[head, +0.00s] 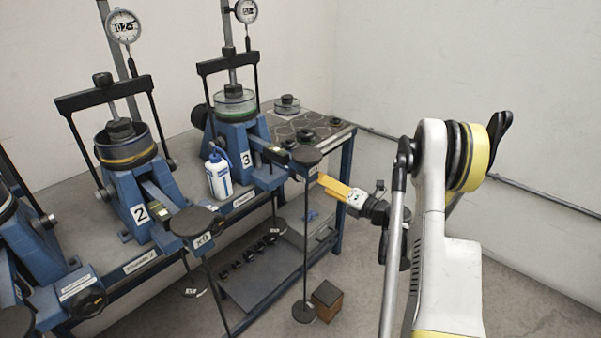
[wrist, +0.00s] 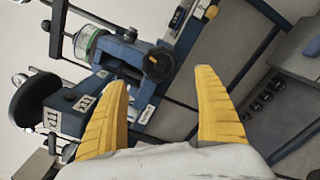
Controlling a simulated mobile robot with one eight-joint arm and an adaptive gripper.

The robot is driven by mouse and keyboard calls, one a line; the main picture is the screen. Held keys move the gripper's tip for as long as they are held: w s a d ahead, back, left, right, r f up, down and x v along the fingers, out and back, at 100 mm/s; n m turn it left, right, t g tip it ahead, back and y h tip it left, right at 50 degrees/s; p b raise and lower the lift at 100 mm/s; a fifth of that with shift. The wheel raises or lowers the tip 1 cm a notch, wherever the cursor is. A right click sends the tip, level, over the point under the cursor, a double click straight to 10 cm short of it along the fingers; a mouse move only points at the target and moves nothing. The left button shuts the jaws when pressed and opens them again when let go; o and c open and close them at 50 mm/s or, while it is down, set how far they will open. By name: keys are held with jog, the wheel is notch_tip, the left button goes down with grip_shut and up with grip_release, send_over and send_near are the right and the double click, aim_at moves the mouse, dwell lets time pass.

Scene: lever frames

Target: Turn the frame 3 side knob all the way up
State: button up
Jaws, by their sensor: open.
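Frame 3 (head: 232,140), blue with a white "3" label, stands at the back of the bench in the head view. Its side knob (wrist: 157,63) is black and round with a lobed rim, and shows in the wrist view just beyond and between my fingertips. I cannot make out this knob clearly in the head view. My gripper (head: 324,181) has yellow fingers and reaches in from the right near the frame's lever end. In the wrist view my gripper (wrist: 161,78) is open, with a wide gap and nothing between the fingers.
A round black hanger plate (head: 305,155) sits by the lever end, its rod running down to the floor. It also shows at the left of the wrist view (wrist: 33,99). A white bottle (head: 218,172) stands between frame 3 and frame 2 (head: 135,200). A brown box (head: 327,297) is on the floor.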

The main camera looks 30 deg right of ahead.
jog(key=x, duration=0.9)
jog(key=shift+w+a, duration=0.15)
jog(key=shift+w, duration=0.2)
jog(key=shift+c, duration=0.6)
jog(key=c, duration=1.2)
jog(key=shift+c, duration=0.2)
